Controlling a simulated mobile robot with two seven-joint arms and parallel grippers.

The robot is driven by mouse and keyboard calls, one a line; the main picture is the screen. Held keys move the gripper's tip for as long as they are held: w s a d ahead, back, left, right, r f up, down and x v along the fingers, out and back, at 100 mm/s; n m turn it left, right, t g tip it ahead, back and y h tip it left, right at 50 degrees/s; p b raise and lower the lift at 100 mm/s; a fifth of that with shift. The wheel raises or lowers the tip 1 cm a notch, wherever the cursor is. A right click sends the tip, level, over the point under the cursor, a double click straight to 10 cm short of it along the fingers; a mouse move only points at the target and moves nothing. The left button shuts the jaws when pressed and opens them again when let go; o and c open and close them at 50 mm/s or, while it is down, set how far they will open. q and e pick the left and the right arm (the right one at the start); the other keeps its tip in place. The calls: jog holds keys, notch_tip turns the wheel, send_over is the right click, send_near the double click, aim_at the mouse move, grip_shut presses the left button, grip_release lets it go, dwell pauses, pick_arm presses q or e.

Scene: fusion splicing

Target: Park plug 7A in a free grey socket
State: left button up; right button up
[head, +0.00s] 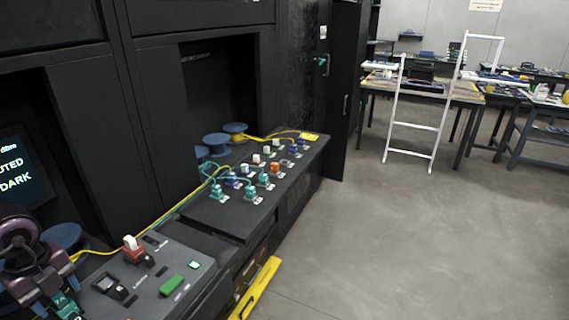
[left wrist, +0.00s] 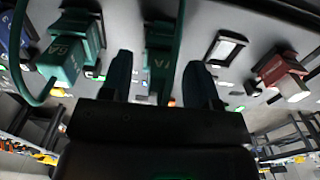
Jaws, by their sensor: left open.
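Plug 7A (head: 66,307) is a green plug with a pale label at the lower left of the head view. In the left wrist view, plug 7A (left wrist: 160,62) stands on the panel, with a green cable along it. My left gripper (head: 46,290) is at the plug. Its two dark fingers (left wrist: 160,82) are open, one on each side of the plug, with gaps visible. Another green plug (left wrist: 62,62), labelled 6A, is left of it in the wrist view. I cannot make out which sockets are grey and free. My right gripper is not in view.
A red plug (head: 133,249) stands on the near panel (head: 205,268), beside dark slots and a green block (head: 171,285). Farther back, a second panel (head: 222,217) carries several green, blue, white and orange plugs. Yellow cables run along the cabinet. Open floor (head: 400,240) lies to the right.

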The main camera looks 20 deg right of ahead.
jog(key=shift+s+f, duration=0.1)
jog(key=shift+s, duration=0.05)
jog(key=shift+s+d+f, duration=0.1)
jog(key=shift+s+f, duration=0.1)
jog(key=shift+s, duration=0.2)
pick_arm(q)
grip_shut()
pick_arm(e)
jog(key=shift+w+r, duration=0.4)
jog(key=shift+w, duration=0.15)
pick_arm(q)
jog(key=shift+r, duration=0.15)
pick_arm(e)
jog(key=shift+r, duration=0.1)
